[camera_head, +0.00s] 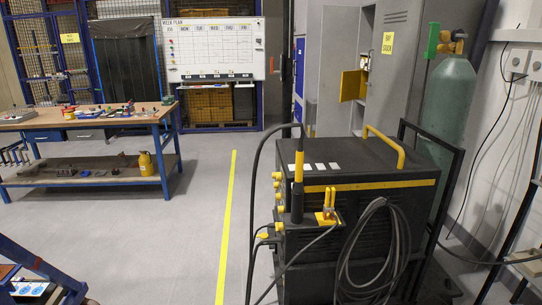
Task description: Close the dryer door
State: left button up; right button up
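I see nothing that I can clearly identify as a dryer or its door. A tall grey cabinet (398,50) stands at the back right with a door panel (333,62) standing open on its left. Inside it is a small yellow box or flap (350,86), partly hidden, and I cannot tell what it is. Neither of my grippers is in view.
A black welding unit (345,172) with yellow handle and coiled cable fills the centre right, a green gas cylinder (447,105) behind it. A workbench (85,119) stands left, a whiteboard (217,50) behind. Grey floor (190,215) with a yellow line is clear between.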

aim_at(351, 80)
jog(key=i+j+u, duration=0.5)
jog(key=i, duration=0.55)
jog(key=i+l+u, duration=0.15)
jog(key=i+u, duration=0.35)
jog(key=i, duration=0.55)
jog(key=i+l+z, duration=0.3)
jog(key=i, duration=0.5)
jog(key=i+j+z, duration=0.1)
jog(key=i+z, duration=0.2)
jog(key=i, duration=0.5)
jog(key=i+j+z, duration=0.3)
jog(key=i, duration=0.5)
jog(key=i+z, duration=0.15)
jog(key=i, duration=0.9)
jog(key=i+j+z, duration=0.1)
jog(key=i, duration=0.95)
jog(key=i+z, duration=0.45)
jog(key=i+j+z, duration=0.15)
jog(key=z, duration=0.3)
jog(key=i+j+z, duration=0.3)
jog(key=i+z, duration=0.15)
jog(key=i+j+z, duration=0.25)
jog(key=j+z, duration=0.2)
